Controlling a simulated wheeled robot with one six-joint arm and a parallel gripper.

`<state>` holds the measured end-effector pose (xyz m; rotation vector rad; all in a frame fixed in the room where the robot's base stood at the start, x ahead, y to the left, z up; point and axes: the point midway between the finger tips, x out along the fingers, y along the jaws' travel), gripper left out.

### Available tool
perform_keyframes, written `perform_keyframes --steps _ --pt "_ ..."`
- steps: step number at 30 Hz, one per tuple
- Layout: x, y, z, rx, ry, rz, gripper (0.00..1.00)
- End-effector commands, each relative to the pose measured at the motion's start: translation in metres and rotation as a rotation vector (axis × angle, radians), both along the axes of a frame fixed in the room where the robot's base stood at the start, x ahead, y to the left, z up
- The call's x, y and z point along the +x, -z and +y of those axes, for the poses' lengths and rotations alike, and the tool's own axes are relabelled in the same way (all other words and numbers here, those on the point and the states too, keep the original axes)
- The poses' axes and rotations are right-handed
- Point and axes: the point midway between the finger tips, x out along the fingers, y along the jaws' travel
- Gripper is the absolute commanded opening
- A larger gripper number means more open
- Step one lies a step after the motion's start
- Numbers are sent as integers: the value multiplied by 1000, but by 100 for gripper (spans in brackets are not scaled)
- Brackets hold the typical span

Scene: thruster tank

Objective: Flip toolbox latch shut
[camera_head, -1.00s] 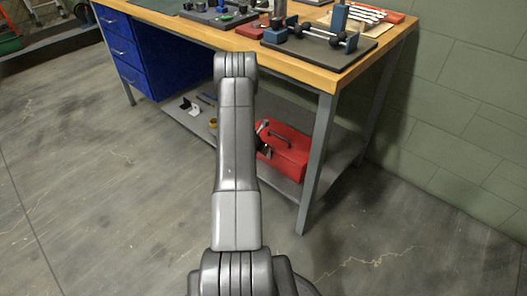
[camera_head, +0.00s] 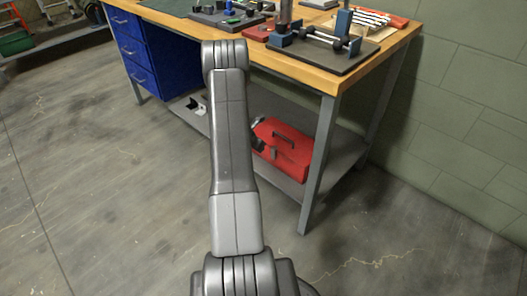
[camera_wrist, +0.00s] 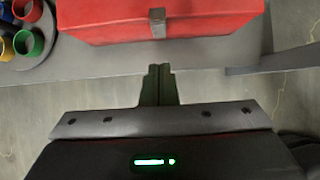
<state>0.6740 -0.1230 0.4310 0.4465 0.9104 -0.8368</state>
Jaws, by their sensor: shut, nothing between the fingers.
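A red toolbox (camera_head: 283,147) with a dark top handle sits on the lower shelf of the workbench. In the wrist view the toolbox (camera_wrist: 110,22) fills the top, and a grey metal latch (camera_wrist: 157,22) shows at the middle of its near face. I cannot tell whether the latch is flipped up or down. My gripper (camera_wrist: 159,72) is shut and empty, its dark fingertips just below the latch in the picture and apart from it. In the head view my arm hides most of the gripper.
The grey lower shelf (camera_head: 343,150) runs under the wooden workbench (camera_head: 310,80), with a grey leg (camera_head: 318,170) right of the toolbox. Several coloured cups stand on a dark round tray (camera_wrist: 40,58) left of the toolbox. The floor in front is clear.

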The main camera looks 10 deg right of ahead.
Motion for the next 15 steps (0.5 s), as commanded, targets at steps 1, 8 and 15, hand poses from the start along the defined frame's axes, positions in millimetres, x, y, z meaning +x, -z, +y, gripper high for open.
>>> perform_keyframes --steps 1,8,15 --pt "-1 -15 3 -1 -1 -3 0" --pt "-6 -42 8 -1 0 -1 0" --pt "-7 -46 9 -1 0 1 0"
